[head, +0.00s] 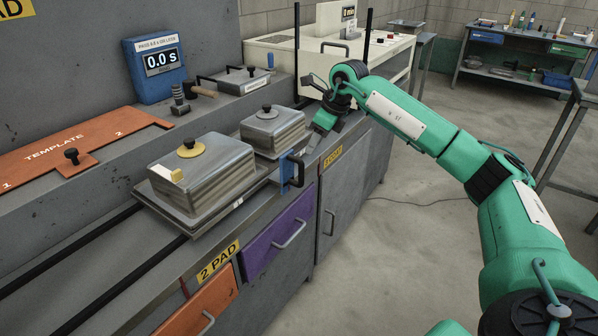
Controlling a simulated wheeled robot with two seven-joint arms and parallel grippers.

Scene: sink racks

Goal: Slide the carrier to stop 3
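My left gripper is out of view.
A yellow "2 PAD" label (217,262) and a "3" label (333,157) mark the bench front. An orange template board (75,143) and a blue timer reading 0.0 s (158,66) are behind. A white machine (290,50) stands past the bench. Open floor lies right.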

